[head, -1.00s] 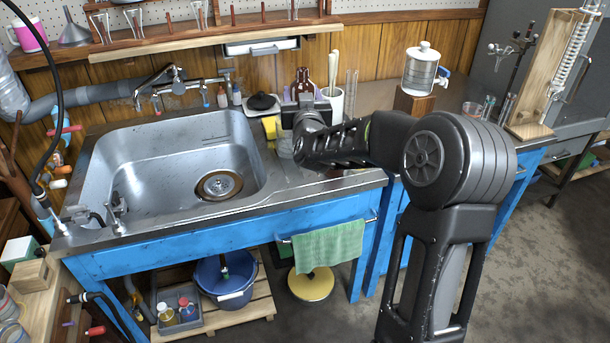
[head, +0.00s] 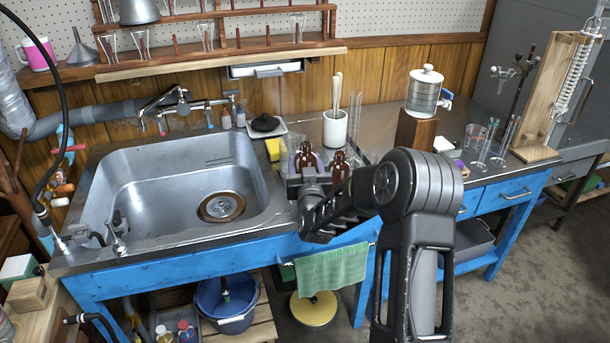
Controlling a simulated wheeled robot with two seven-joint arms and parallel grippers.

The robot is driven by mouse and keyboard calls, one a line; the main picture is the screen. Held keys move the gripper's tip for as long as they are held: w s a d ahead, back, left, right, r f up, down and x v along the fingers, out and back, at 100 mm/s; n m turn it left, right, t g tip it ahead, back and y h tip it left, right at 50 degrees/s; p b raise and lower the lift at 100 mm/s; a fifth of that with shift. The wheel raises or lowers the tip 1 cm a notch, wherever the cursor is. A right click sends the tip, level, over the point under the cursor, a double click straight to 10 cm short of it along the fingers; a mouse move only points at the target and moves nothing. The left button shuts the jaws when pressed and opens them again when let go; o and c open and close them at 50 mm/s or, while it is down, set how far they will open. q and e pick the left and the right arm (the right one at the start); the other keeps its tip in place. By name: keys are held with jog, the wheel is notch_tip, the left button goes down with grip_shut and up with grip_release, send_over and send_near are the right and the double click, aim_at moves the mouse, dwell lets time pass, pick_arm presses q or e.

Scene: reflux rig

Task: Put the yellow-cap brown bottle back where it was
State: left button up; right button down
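Two brown bottles stand at the counter's front, right of the sink: a left one (head: 307,157) and a right one (head: 339,167). No yellow cap can be made out on either, so I cannot tell which one the task names. My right arm reaches in from the lower right. My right gripper (head: 308,178) is directly in front of the left bottle and covers its lower part. The fingers are hidden, so whether they grip the bottle is unclear. My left gripper is not in view.
A sink (head: 190,185) lies to the left, with a yellow sponge (head: 273,149) at its right rim. A white utensil pot (head: 335,128) stands behind the bottles. A wooden block (head: 415,133) bears a glass jar (head: 424,92). Glassware (head: 475,138) stands farther right.

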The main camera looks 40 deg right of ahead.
jog(key=shift+f, duration=1.85)
jog(key=shift+f, duration=0.1)
jog(key=shift+f+b, duration=0.15)
jog(key=shift+b, duration=0.25)
jog(key=c, duration=0.6)
grip_release()
jog(key=shift+o, duration=0.2)
jog(key=shift+r+p, duration=0.3)
jog(key=shift+p, duration=0.1)
jog(key=shift+s+a+f, duration=0.15)
jog(key=shift+s+a, duration=0.05)
jog(key=shift+s, duration=0.1)
jog(key=v, duration=1.1)
jog(key=shift+b, duration=0.4)
